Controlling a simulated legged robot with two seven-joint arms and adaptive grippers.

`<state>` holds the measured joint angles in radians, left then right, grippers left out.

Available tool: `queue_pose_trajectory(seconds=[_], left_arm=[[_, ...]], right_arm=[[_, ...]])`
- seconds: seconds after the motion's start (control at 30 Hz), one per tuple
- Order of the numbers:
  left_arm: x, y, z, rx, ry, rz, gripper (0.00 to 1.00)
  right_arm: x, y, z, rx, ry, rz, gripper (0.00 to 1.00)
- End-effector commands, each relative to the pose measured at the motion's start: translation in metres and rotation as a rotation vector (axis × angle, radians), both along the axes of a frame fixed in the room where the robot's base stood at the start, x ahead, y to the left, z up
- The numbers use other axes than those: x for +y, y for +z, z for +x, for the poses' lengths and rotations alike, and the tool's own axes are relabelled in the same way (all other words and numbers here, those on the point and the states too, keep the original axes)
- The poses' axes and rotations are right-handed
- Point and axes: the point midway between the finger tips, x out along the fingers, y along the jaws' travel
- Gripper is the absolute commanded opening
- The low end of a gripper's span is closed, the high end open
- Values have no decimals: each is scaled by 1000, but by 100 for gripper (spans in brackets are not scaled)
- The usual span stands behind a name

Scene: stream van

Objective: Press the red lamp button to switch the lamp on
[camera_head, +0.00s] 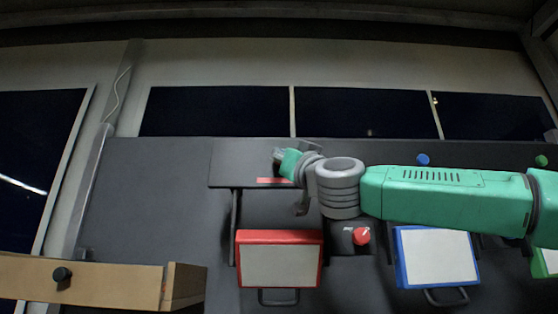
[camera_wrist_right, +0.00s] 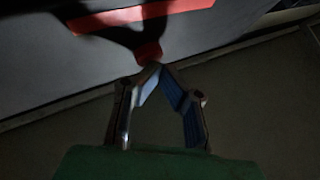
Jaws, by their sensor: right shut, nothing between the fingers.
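The red-framed lamp (camera_head: 279,231) with a pale grey panel stands below the dark shelf in the head view. My right gripper (camera_head: 278,155) reaches in from the right over the shelf. In the right wrist view, its fingers (camera_wrist_right: 153,68) meet at the tips, shut and empty. A small red button (camera_wrist_right: 148,53) shows right at the fingertips; I cannot tell whether they touch it. This button is hidden by my wrist in the head view. My left gripper is not in view.
A red strip (camera_head: 275,181) lies on the shelf. A blue button (camera_head: 423,159) and a green button (camera_head: 541,161) sit to the right. A red knob (camera_head: 361,236) and a blue-framed lamp (camera_head: 437,229) are below my arm. A wooden drawer (camera_head: 100,279) is at lower left.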

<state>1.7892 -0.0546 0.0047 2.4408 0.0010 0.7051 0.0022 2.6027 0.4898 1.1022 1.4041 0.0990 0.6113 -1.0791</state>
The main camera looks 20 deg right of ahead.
Motion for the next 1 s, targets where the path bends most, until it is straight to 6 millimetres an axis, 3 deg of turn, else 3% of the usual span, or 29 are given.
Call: queue_pose_trajectory(seconds=[1.0], left_arm=[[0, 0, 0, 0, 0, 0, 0]], right_arm=[[-2, 1, 7, 0, 0, 0, 0]])
